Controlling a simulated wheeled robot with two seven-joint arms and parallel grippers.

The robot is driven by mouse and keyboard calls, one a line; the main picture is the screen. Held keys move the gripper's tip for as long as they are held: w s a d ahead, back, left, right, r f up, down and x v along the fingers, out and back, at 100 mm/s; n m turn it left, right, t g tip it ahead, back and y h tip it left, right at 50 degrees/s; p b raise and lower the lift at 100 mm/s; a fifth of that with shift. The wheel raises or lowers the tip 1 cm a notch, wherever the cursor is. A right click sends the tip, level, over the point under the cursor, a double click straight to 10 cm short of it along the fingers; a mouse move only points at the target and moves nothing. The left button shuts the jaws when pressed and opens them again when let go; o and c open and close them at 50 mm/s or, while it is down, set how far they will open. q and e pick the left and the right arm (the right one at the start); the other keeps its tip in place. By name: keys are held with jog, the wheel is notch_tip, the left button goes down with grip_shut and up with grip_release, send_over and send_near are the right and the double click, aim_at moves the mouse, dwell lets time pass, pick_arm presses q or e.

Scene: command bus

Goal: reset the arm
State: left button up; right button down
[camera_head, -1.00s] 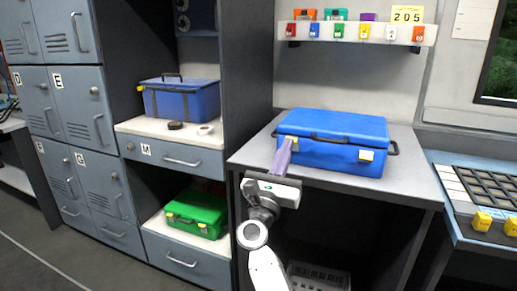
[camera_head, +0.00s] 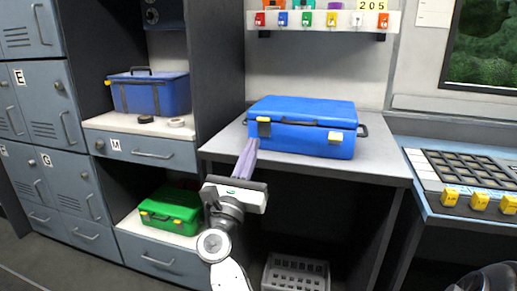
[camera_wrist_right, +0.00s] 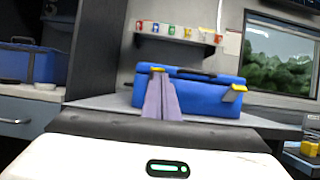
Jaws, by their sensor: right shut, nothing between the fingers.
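My right gripper (camera_head: 250,146) has its purple-grey fingers together with nothing between them. It is in front of the left end of the blue case (camera_head: 290,144), just below its left latch (camera_head: 263,127). In the right wrist view, the shut fingers (camera_wrist_right: 160,90) overlap the case front (camera_wrist_right: 200,104) below the left latch (camera_wrist_right: 158,69). I cannot tell the exact gap. My left gripper is out of view.
A shelf (camera_head: 290,20) with several coloured tags hangs above the desk. On the left are a blue box (camera_head: 150,97), a green case (camera_head: 172,210) and lockers (camera_head: 35,110). A grey crate (camera_head: 295,272) sits under the desk. A button console (camera_head: 430,205) stands right.

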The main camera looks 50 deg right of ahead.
jog(key=shift+s+a+f, duration=0.1)
jog(key=shift+a, duration=0.1)
dwell(0.5)
